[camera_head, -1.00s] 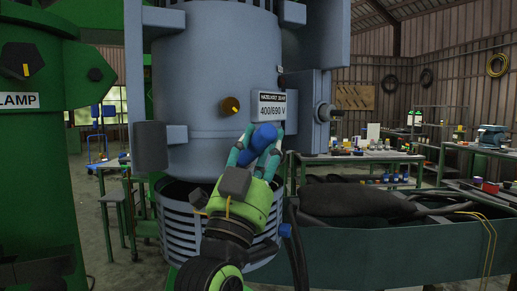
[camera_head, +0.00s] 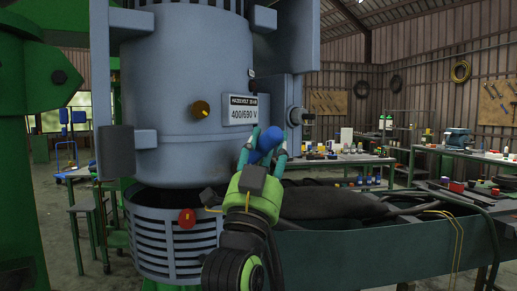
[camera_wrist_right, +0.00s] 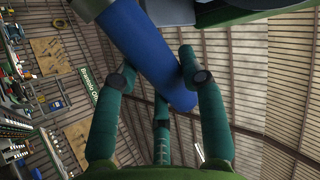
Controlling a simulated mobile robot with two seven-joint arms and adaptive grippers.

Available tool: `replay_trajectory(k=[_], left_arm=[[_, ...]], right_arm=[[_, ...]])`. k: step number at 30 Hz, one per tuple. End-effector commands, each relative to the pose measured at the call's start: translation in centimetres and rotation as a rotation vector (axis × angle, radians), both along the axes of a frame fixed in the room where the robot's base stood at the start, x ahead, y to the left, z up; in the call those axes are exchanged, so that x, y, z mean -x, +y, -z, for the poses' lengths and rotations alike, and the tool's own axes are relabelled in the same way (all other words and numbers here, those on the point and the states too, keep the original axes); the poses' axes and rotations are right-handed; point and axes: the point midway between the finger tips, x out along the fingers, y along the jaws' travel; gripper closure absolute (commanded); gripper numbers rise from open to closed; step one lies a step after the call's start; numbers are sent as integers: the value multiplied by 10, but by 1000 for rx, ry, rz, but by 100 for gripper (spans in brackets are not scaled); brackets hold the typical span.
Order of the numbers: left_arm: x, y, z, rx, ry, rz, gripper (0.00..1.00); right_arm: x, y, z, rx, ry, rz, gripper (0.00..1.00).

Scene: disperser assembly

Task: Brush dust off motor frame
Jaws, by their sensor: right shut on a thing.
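The motor frame (camera_head: 190,90) is a large grey-blue upright cylinder with a yellow-brown knob and a white voltage plate. It stands above a slatted grey ring (camera_head: 165,243). My right gripper (camera_head: 265,148) is in front of the motor's lower right edge, below the plate. Its teal fingers are shut around a blue cylindrical handle, probably the brush (camera_head: 266,141). In the right wrist view the blue handle (camera_wrist_right: 150,55) runs between the fingers toward a grey part at the top. No bristles can be made out. Dust cannot be made out on the frame. My left gripper is out of view.
A green machine column (camera_head: 25,200) stands at the left. A dark green trough (camera_head: 390,250) with black hose-like parts lies at the right. Workbenches (camera_head: 330,160) with small items stand behind. A red knob (camera_head: 187,218) sits on the slatted ring.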

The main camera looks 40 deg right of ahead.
Motion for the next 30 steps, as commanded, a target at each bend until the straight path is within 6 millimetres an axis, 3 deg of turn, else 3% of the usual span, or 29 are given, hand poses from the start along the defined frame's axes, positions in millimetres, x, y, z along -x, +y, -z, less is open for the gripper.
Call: replay_trajectory(k=[8, 30], left_arm=[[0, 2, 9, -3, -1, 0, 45], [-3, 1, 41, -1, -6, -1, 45]], right_arm=[[-2, 3, 1, 1, -2, -2, 92], [-6, 52, 3, 0, -2, -7, 92]])
